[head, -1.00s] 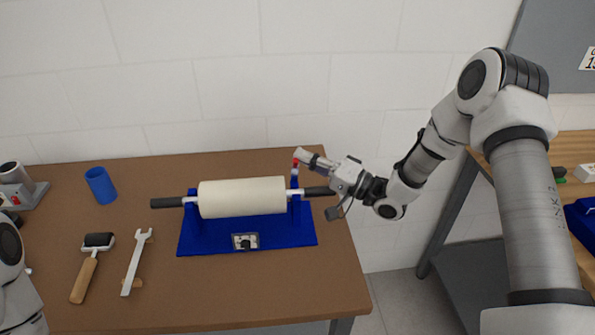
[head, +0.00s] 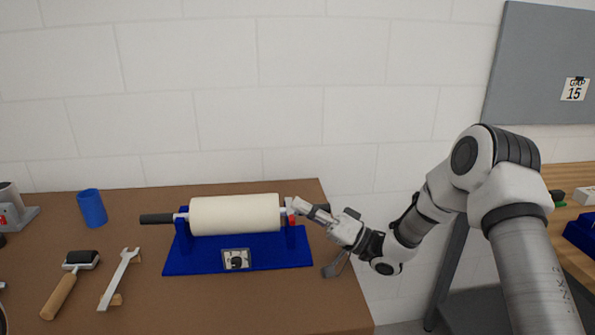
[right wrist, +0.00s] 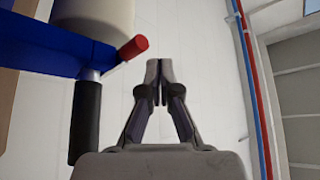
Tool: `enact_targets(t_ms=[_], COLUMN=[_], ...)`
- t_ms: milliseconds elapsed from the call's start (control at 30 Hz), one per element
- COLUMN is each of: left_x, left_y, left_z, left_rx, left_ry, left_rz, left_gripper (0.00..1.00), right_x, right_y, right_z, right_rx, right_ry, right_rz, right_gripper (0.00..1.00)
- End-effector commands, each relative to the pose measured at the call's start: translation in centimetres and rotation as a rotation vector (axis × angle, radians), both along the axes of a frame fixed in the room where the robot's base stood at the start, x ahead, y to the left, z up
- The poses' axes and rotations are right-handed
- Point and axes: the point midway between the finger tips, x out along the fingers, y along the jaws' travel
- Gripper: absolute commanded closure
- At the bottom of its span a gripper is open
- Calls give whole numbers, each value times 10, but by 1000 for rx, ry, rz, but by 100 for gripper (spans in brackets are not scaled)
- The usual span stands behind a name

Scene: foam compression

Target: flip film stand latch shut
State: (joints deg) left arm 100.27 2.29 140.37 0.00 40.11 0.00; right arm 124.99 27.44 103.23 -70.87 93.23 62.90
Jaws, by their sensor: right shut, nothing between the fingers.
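The blue film stand (head: 278,258) sits on the table and holds a cream film roll (head: 235,214) on a shaft with black end grips. The latch's red tip (head: 292,220) is low at the stand's right post, near the shaft. In the right wrist view the red tip (right wrist: 133,47) sticks out beside the blue post, near the black grip (right wrist: 86,120). My right gripper (head: 291,204) is shut and empty, just above the red tip in the head view. In the right wrist view its fingertips (right wrist: 159,69) appear apart from the tip. My left gripper is out of view.
A small plate with a dark knob (head: 236,260) is on the stand's base. The table front is clear.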

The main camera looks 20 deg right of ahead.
Motion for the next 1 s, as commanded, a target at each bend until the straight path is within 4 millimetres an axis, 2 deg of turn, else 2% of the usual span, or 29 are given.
enact_targets(t_ms=[100, 400, 1000], left_x=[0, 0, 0], left_y=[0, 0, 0], left_z=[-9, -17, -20], left_rx=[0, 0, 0], left_ry=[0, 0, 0], left_rz=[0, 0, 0], left_gripper=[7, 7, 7], right_x=[-1, -3, -4], right_y=[0, 1, 3], right_z=[-11, -23, -32], right_rx=[0, 0, -4], right_ry=[0, 2, 14], right_rz=[0, 1, 6], right_gripper=[100, 100, 100])
